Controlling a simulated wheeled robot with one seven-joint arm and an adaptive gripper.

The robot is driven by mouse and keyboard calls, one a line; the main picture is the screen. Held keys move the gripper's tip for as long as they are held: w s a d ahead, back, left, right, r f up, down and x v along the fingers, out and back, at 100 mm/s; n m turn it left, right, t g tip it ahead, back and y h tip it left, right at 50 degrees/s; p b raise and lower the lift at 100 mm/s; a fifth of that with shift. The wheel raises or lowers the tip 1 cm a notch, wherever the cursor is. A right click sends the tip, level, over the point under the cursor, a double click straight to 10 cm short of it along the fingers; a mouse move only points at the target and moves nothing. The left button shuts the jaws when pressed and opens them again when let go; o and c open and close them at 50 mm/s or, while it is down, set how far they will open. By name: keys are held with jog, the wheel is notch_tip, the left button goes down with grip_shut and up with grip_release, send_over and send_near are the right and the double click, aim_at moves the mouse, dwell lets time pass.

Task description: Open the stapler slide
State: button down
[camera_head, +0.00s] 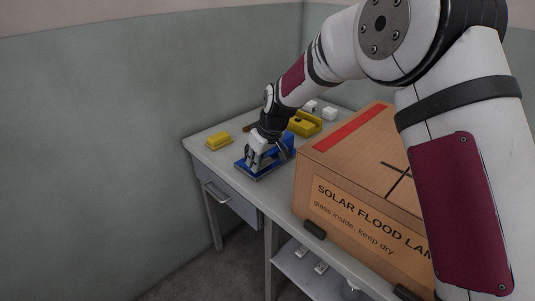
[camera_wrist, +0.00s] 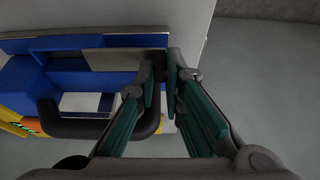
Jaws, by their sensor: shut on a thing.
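The blue stapler (camera_head: 270,168) lies on the grey table near its front left edge. In the wrist view its blue body (camera_wrist: 68,78) fills the left side, with a grey metal strip (camera_wrist: 118,59) along it and a black curved handle (camera_wrist: 85,131). My gripper (camera_head: 255,160) is low over the stapler's near end. In the wrist view my gripper's fingertips (camera_wrist: 165,66) are close together at the right end of the metal strip, shut on the end of the stapler slide.
A large cardboard carton (camera_head: 355,185) stands just right of the stapler. A yellow block (camera_head: 218,140) lies to the left, and a yellow part (camera_head: 304,123) and white pieces (camera_head: 329,113) lie behind. The table's front edge, with a drawer (camera_head: 232,197) below, is close.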

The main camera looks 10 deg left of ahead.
jog(key=shift+s+a, duration=0.35)
jog(key=shift+s, duration=0.2)
jog(key=c, duration=1.7)
grip_release()
jog(key=v, duration=1.2)
jog(key=shift+w, duration=0.1)
